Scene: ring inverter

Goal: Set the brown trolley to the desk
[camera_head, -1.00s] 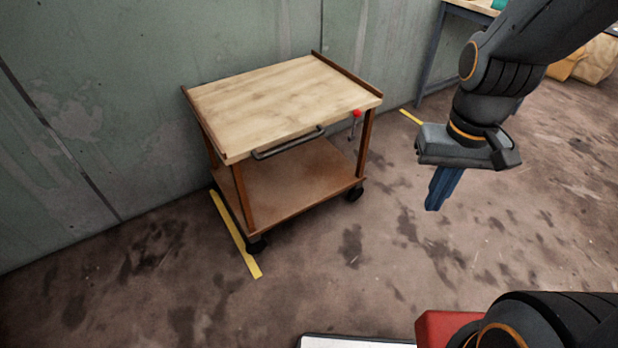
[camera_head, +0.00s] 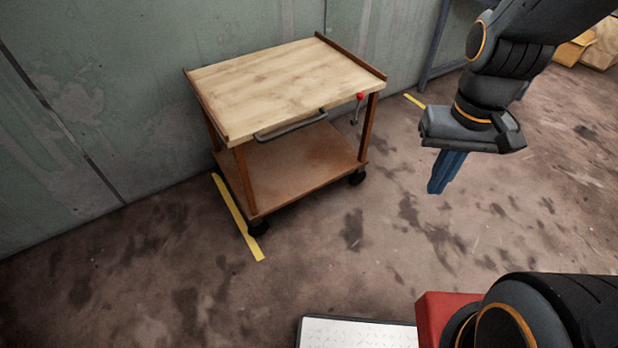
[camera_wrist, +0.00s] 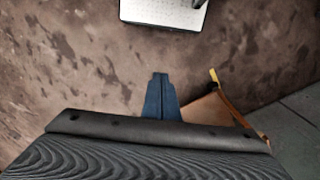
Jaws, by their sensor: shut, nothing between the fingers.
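The brown trolley (camera_head: 302,166) stands against the green wall in the head view. It has a pale wooden top (camera_head: 280,88), a brown lower shelf and dark casters. A dark handle bar (camera_head: 290,127) runs along its front edge, and a small red-topped lever (camera_head: 359,103) hangs by its right front corner. My gripper (camera_head: 436,188) is to the right of the trolley, apart from it, pointing down with blue fingers shut and empty. In the wrist view the fingers (camera_wrist: 160,83) are together, and a brown piece, probably the trolley, shows at the lower right. The desk cannot be made out for sure.
Yellow floor strips (camera_head: 237,220) mark the floor beside the trolley. A blue-grey table leg (camera_head: 436,50) stands at the back right, with tan bags (camera_head: 602,45) beyond. The stained floor in front of the trolley is clear.

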